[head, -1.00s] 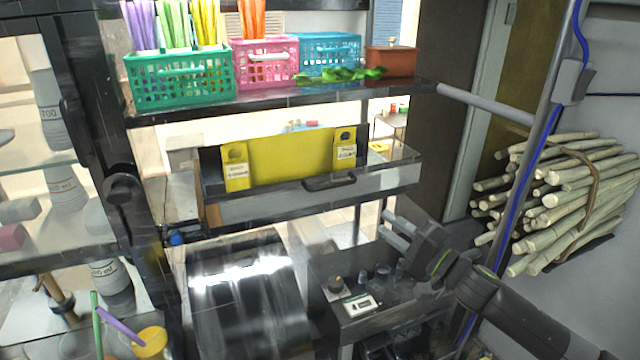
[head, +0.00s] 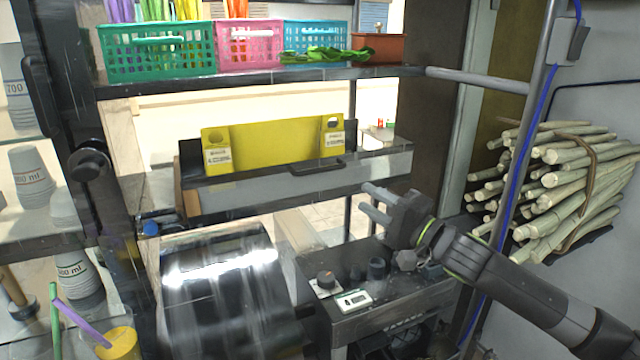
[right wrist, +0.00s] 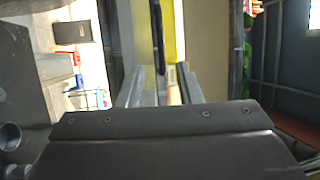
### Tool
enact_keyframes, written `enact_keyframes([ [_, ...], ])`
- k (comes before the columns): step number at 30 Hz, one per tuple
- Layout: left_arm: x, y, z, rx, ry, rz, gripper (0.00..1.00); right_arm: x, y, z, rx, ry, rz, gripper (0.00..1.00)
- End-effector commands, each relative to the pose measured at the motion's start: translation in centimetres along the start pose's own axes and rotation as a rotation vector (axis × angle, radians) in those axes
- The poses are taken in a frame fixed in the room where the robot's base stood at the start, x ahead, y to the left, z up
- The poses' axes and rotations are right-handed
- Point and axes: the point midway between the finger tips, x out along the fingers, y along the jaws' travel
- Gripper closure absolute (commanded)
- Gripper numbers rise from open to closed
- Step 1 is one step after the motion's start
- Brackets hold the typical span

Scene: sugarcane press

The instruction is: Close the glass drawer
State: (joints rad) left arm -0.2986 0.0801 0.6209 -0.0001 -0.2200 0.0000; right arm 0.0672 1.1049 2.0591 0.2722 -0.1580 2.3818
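The glass drawer (head: 270,191) is a long, grey, see-through box below the shelf in the head view. It has a black handle (head: 318,167) at its front top edge. A yellow panel (head: 272,142) with two labelled tabs stands at it. How far the drawer is pulled out is hard to tell. My right gripper (head: 369,201) is in front of and below the drawer's right part, apart from it, with its two fingers spread and nothing between them. In the right wrist view, the fingers (right wrist: 162,88) point towards the yellow panel (right wrist: 169,35). My left gripper is out of view.
A shelf (head: 270,78) with coloured baskets hangs above the drawer. A shiny metal chute (head: 220,285) and a control box (head: 375,285) are below. A bundle of sugarcane (head: 560,185) is at the right, behind a grey post (head: 525,130). Measuring cups (head: 33,178) stand at the left.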

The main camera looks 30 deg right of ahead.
Motion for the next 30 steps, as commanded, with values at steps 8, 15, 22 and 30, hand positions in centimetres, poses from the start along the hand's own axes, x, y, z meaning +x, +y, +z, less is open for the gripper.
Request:
enact_keyframes([
  [8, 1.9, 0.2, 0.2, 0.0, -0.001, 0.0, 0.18, 1.6, 0.2, -0.2, 0.004, 0.011, -0.006, 0.68],
  [15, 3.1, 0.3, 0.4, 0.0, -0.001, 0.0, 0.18, 3.2, 0.0, 0.0, 0.005, 0.0, -0.005, 0.68],
  [22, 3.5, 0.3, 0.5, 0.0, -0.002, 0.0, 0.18, 5.8, -0.1, 0.1, 0.007, -0.003, -0.005, 0.68],
  [30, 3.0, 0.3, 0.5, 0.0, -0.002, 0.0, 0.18, 10.2, -0.2, 0.0, 0.008, 0.0, -0.004, 0.68],
])
